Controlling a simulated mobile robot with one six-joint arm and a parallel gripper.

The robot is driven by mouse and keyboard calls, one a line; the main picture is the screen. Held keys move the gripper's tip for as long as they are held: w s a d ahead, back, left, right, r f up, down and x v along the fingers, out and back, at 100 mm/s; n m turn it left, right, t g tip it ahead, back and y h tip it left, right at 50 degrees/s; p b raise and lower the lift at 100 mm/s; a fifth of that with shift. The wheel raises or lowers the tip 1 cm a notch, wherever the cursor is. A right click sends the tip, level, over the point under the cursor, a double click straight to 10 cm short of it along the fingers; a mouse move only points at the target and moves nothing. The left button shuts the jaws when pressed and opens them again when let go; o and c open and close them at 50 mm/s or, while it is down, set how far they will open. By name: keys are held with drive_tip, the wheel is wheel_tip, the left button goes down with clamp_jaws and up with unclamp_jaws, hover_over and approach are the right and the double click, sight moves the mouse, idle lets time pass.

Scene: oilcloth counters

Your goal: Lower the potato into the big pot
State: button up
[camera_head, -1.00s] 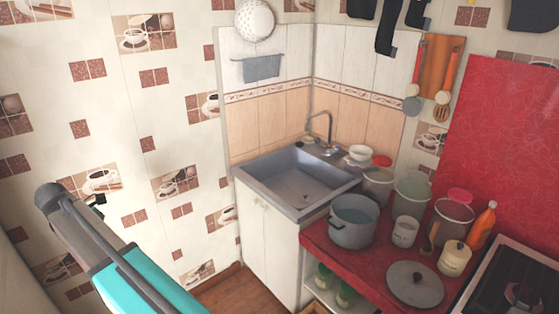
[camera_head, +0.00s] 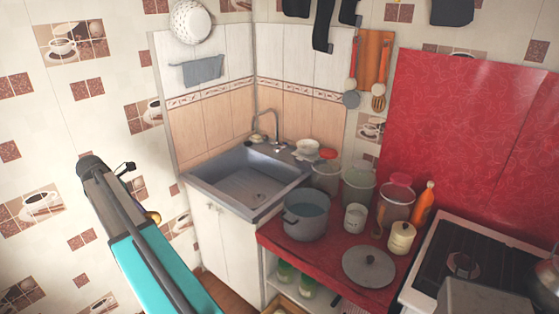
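The big pot (camera_head: 306,228) is grey metal with side handles. It stands uncovered on the red counter (camera_head: 275,241), right of the sink, and its inside looks bluish, as if it holds water. A round grey lid (camera_head: 368,268) with a dark knob lies flat on the counter in front of it. My teal and grey arm reaches up from the bottom left, well apart from the pot. A small yellowish-brown thing shows at the arm's right edge (camera_head: 153,217), mostly hidden; it may be the potato. My gripper's fingers cannot be made out.
The sink (camera_head: 245,183) with its tap stands left of the pot. Glass jars (camera_head: 358,187), a white mug (camera_head: 355,217), a cream canister (camera_head: 401,238) and an orange bottle (camera_head: 424,205) crowd the counter behind and right. A stove (camera_head: 470,262) is at right. Space above the pot is clear.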

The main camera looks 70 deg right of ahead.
drive_tip(key=s+d+r+p, duration=0.1)
drive_tip(key=s+d, duration=0.6)
drive_tip(key=d, duration=0.6)
drive_tip(key=s+d+r+p, duration=0.2)
drive_tip(key=s+d, duration=0.4)
drive_tip(key=d, duration=0.7)
drive_tip(key=s+d+r+n+p, duration=0.1)
drive_tip(key=s+d+r+p, duration=0.1)
drive_tip(key=s+d, duration=1.8)
drive_tip(key=s, duration=0.3)
drive_tip(key=shift+s+r+t, duration=0.3)
drive_tip(key=shift+r, duration=0.1)
wheel_tip(320, 180, down, 10)
drive_tip(key=b, duration=0.6)
